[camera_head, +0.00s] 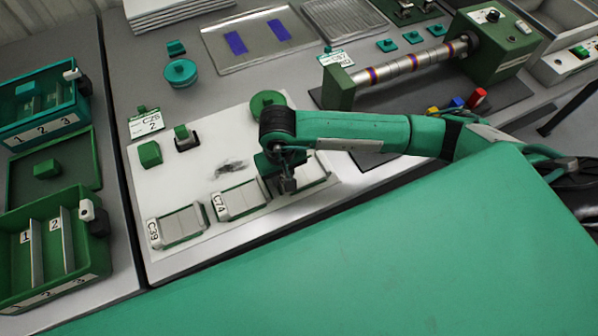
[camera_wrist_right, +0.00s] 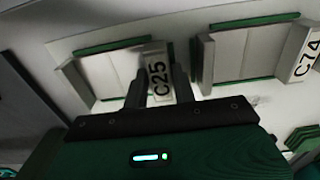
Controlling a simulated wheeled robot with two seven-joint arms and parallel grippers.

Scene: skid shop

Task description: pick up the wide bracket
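Several grey bracket-like pieces with green edges lie in a row on the white board, tagged C39 (camera_head: 178,226), C74 (camera_head: 240,201) and, in the right wrist view, C25 (camera_wrist_right: 110,74). I cannot tell which is the wide bracket. My right gripper (camera_head: 288,184) points down over the rightmost piece, C25 (camera_head: 315,171), and partly hides it. In the right wrist view the gripper's fingers (camera_wrist_right: 162,80) are apart, one each side of the C25 tag. Contact cannot be made out. The C74 piece (camera_wrist_right: 240,57) is beside it there. My left gripper is not in view.
Green divided bins (camera_head: 60,252) stand at the left. A green block (camera_head: 149,153), a small black-and-green fixture (camera_head: 187,138) and a green disc (camera_head: 268,101) are on the white board (camera_head: 165,184). A roller machine (camera_head: 410,68) stands behind my right arm.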

